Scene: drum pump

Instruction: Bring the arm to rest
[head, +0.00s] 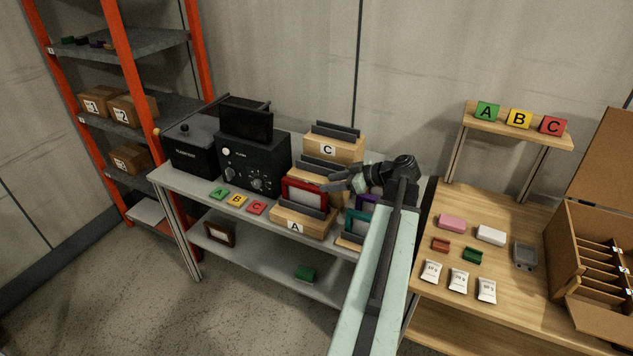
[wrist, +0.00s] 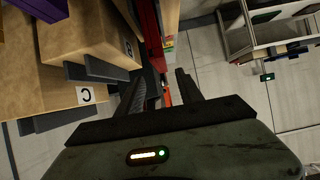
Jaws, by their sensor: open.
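My gripper (head: 340,180) is open at the end of my outstretched arm. In the head view it is above the right part of the grey bench (head: 165,178), over the wooden holders and with its fingers pointing left. In the wrist view the two dark fingers of my gripper (wrist: 162,92) stand apart, and I see nothing held between them. The holder marked C (head: 345,146) is behind the gripper in the head view; it shows at the left in the wrist view (wrist: 65,95). Whether the fingers touch anything is unclear.
A red frame (head: 291,187) stands by the holder marked A (head: 290,228). A black machine with dials (head: 255,165) is to the left. An orange shelf rack (head: 130,75) stands far left. A wooden table (head: 430,265) with small items and an open cardboard box (head: 565,250) is right.

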